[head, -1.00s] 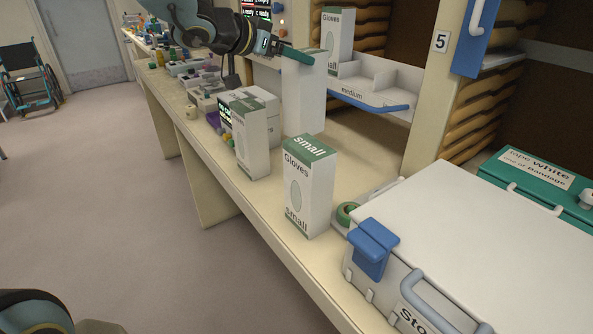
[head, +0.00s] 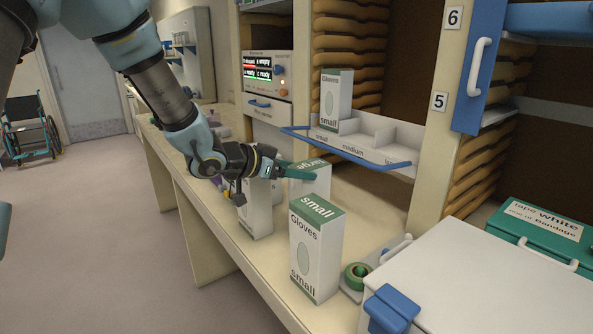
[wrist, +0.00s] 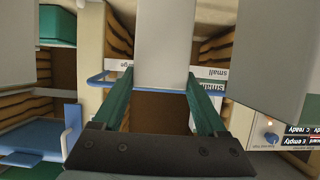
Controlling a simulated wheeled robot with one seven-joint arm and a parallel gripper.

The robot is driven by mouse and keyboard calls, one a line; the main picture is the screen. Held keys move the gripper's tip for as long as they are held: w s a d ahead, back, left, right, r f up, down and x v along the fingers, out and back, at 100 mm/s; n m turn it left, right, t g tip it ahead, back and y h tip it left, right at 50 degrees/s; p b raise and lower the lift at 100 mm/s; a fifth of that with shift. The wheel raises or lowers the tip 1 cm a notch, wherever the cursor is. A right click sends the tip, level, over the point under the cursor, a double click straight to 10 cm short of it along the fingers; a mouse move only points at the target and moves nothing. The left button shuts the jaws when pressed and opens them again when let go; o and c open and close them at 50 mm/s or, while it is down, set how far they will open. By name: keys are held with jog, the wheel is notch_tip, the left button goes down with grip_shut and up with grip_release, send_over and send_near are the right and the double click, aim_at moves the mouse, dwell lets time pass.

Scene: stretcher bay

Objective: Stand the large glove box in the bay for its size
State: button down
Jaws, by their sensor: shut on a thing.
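My gripper (head: 300,171) has green fingers shut on the large glove box (head: 314,182), a white box with "large" on its green top. It is partly hidden behind a small glove box. In the wrist view the held box (wrist: 165,45) is between the fingers (wrist: 162,102). The white tray (head: 390,158) has bays marked small and medium, and a third label partly cut off. A small glove box (head: 336,98) stands in the small bay; the other bays look empty. I cannot tell whether the held box touches the bench.
A small glove box (head: 317,245) stands upright on the bench in front. Another white box (head: 256,215) stands behind my gripper's left. Green tape (head: 357,275) and a white lidded case (head: 470,280) are at right. A blue rail (head: 345,158) edges the tray.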

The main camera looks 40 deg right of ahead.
jog(key=shift+f, duration=0.15)
grip_release()
jog(key=shift+r, duration=0.2)
jog(key=b+v, duration=0.1)
jog(key=v, duration=1.1)
jog(key=shift+a+f, duration=0.1)
jog(key=shift+f, duration=0.05)
